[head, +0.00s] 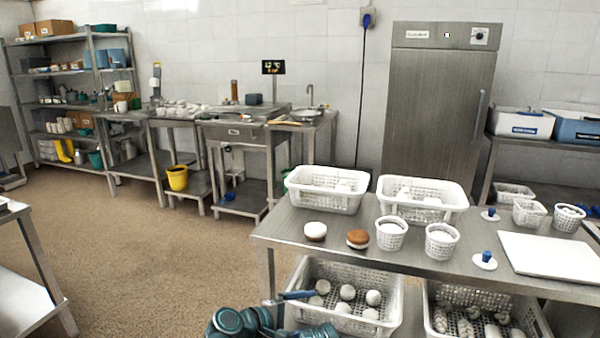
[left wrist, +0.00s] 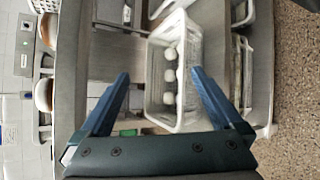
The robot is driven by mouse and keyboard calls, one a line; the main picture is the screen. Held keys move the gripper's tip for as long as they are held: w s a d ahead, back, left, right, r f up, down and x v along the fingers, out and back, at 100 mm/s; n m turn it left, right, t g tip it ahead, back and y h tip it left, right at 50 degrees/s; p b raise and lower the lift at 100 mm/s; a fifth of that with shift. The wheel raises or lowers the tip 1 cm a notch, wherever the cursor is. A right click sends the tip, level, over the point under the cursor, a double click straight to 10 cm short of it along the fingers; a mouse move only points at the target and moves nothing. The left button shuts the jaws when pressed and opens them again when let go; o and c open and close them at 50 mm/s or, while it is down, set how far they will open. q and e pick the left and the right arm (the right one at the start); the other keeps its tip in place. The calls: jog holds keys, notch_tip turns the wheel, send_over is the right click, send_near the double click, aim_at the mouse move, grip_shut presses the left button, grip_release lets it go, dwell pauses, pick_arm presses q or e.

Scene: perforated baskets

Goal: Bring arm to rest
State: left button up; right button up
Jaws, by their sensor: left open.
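My left gripper (head: 298,302) is at the bottom of the head view, low in front of the steel table (head: 290,236). Its blue fingers are spread, with nothing between them. In the left wrist view the open left gripper (left wrist: 160,76) points toward a white perforated basket (left wrist: 190,112) with several pale round pieces in it. This seems to be the lower-shelf basket (head: 391,318) behind the fingers in the head view. I cannot tell whether the fingers touch it. My right gripper is in neither view.
On the tabletop stand two white baskets (head: 325,207), small cups (head: 391,243), two round buns (head: 358,239) and a white board (head: 549,258). Another filled basket (head: 537,318) is on the lower shelf. Open floor (head: 150,250) lies left. A steel cabinet (head: 437,110) stands behind.

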pick_arm(q)
jog(key=s+a+f+m+g+y, duration=0.45)
jog(key=a+f+m+y, duration=0.2)
jog(key=a, duration=0.25)
jog(key=s+a+f+m+g+y, duration=0.3)
jog(key=s+a+f+m+y, duration=0.2)
jog(key=a+f, duration=0.3)
jog(key=s+d+m, duration=0.4)
jog(key=s+d, duration=0.2)
jog(key=d, duration=0.4)
notch_tip(320, 180, up, 30)
jog(key=p, duration=2.9)
jog(key=shift+g+y, duration=0.35)
jog(key=shift+a+f, duration=0.1)
